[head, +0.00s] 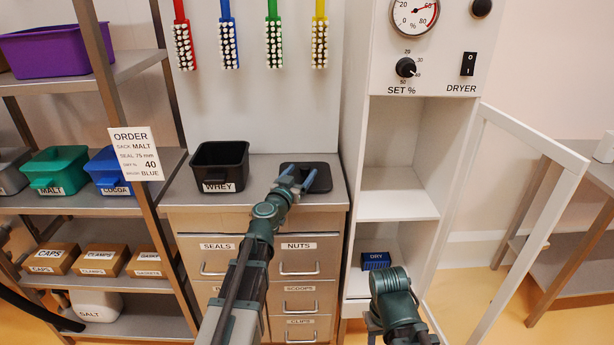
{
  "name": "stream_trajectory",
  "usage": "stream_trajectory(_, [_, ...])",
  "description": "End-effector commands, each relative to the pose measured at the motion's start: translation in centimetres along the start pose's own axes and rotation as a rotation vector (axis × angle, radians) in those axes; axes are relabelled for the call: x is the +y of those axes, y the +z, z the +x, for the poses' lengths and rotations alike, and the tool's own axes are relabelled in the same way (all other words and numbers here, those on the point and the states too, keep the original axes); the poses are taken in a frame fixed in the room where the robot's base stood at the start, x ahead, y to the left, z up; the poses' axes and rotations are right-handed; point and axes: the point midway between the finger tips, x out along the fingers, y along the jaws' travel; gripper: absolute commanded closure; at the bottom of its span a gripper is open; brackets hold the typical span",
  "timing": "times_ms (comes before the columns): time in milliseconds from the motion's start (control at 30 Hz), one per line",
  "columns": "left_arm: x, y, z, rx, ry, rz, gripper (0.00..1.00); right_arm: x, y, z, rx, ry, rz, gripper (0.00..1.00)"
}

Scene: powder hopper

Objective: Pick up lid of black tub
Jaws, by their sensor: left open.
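The black tub (219,168), labelled WHEY, stands open on the counter with no lid on it. A flat black lid (322,170) lies on the counter to the right of the tub. My left gripper (299,178) is open, with its two blue fingers apart over the lid. The fingers and wrist cover part of the lid. I cannot tell whether they touch it, and any handle is hard to make out. My right arm shows at the lower right, but its gripper's fingers are not visible.
The counter (262,176) has drawers below. An order card (135,160) and a shelf of labelled tubs stand left. The dryer cabinet (398,206) stands right, its framed door (520,215) open and a blue DRY box (375,261) inside. Coloured brushes hang behind.

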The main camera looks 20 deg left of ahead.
Motion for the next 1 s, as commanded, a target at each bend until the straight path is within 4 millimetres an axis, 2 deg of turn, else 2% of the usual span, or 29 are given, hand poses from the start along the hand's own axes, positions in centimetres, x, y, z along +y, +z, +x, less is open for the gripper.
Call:
stream_trajectory(67, [-0.16, 0.02, 0.84, 0.0, -0.001, 0.0, 0.23, 0.0, 0.0, 0.01, 0.0, 0.0, 0.0, 0.48])
stream_trajectory(300, [-0.14, 0.02, 0.81, 0.0, -0.002, 0.0, 0.25, 0.0, 0.0, 0.02, 0.0, 0.0, 0.0, 0.48])
stream_trajectory(700, [-0.14, 0.02, 0.81, 0.0, -0.002, 0.0, 0.97, 0.0, 0.0, 0.02, 0.0, 0.0, 0.0, 0.48])
stream_trajectory(733, [-0.14, 0.02, 0.81, 0.0, -0.002, 0.0, 1.0, 0.0, 0.0, 0.01, 0.0, 0.0, 0.0, 0.48])
stream_trajectory(1000, [-0.14, 0.01, 0.8, 0.0, -0.002, 0.0, 1.0, 0.0, 0.0, 0.0, 0.0, 0.0, 0.0, 0.48])
